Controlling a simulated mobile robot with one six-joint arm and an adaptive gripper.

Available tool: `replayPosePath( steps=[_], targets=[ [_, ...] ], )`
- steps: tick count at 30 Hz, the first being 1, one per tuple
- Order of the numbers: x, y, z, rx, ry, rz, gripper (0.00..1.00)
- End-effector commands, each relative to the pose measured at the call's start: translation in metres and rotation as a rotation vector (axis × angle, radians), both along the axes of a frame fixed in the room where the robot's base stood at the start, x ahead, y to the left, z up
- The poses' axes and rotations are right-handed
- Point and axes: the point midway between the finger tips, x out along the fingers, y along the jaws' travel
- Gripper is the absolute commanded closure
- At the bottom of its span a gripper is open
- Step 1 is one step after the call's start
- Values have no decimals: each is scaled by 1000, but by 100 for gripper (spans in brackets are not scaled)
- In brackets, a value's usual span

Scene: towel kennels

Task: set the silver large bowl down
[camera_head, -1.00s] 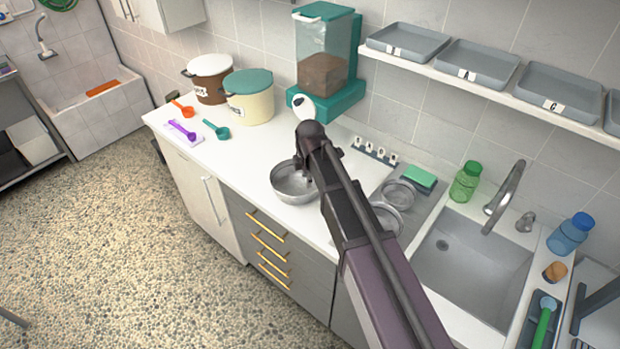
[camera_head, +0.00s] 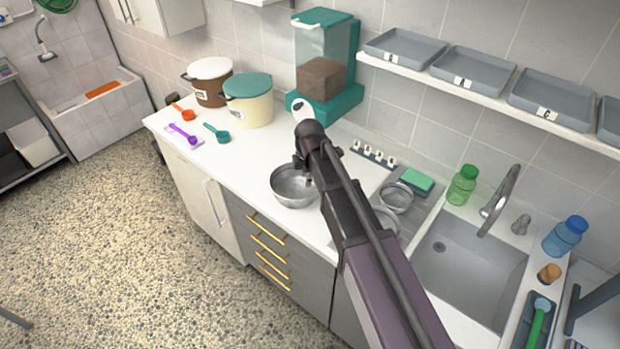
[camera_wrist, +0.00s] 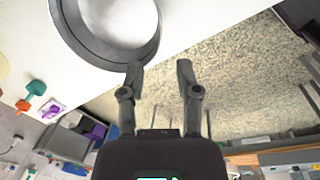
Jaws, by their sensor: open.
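The silver large bowl (camera_head: 292,188) stands upright on the white counter near its front edge, left of the drainer. In the wrist view the bowl (camera_wrist: 92,42) fills the top left, with its rim close to one fingertip. My gripper (camera_wrist: 159,68) is open, its two fingers spread with nothing clearly between them. One finger is beside the rim, and I cannot tell whether it touches. In the head view my arm hides the gripper's fingers and part of the bowl's right side.
Smaller metal bowls (camera_head: 396,198) sit on the drainer to the right, beside the sink (camera_head: 470,270). A teal dispenser (camera_head: 325,70) and two lidded bins (camera_head: 248,105) stand behind. Scoops (camera_head: 183,133) lie at the left. The counter between the scoops and the bowl is clear.

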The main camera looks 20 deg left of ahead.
Motion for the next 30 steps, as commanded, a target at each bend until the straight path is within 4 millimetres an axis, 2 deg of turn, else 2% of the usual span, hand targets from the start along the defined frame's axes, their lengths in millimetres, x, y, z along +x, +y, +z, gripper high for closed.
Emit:
replayPosePath(
  steps=[11,14,17,20,23,30],
  targets=[
    [0,-2,0,1,0,-6,57],
    [0,-10,0,1,4,-39,57],
    [0,-27,0,4,12,-110,57],
    [0,-54,0,8,25,-230,57],
    [-2,-89,-1,15,40,-392,57],
    [-16,-186,-1,32,82,-868,57]
  ],
)
